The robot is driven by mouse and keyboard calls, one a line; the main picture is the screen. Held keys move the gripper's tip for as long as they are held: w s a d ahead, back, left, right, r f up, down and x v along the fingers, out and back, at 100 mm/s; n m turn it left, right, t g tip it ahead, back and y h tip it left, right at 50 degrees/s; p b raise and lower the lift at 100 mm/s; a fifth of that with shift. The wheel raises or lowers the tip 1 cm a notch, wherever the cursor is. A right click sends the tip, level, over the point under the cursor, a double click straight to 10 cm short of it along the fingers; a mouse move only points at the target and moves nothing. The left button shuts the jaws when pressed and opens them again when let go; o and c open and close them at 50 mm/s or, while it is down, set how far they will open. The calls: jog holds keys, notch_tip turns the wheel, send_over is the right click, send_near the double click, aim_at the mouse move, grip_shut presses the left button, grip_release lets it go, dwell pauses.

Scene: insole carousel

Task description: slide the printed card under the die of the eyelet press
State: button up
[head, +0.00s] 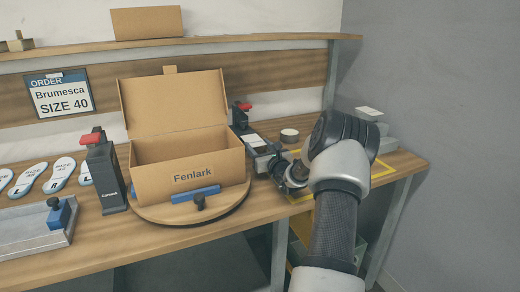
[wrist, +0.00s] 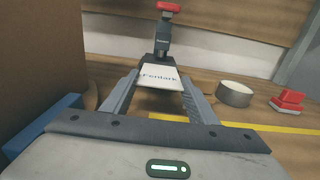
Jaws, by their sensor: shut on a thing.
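The white printed card (wrist: 158,78), lettered "Fenlark", lies between my gripper's two fingers in the wrist view. My gripper (wrist: 160,80) is shut on it, a finger at each side edge. The eyelet press (wrist: 162,42), dark with a red top, stands straight beyond the card. The card's far edge meets the front of the press's dark lower part; I cannot tell whether any of it is under the die. In the head view the press (head: 240,118) stands right of the open box, and my gripper (head: 270,158) is in front of it, partly hidden by my wrist.
The open cardboard box (head: 190,155) on a round turntable (head: 170,217) is close to my gripper's left. A tape roll (head: 289,135) lies to the right, and a red-topped object (wrist: 289,100) stands farther right. Another red-levered device (head: 103,175) stands left of the box.

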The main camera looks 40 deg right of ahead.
aim_at(252, 138)
jog(key=shift+b+x, duration=1.2)
jog(key=shift+x, duration=2.3)
jog(key=shift+f, duration=0.1)
jog(key=o, duration=1.1)
jog(key=p+v, duration=0.2)
jog(key=v, duration=1.5)
jog(key=shift+s, duration=0.2)
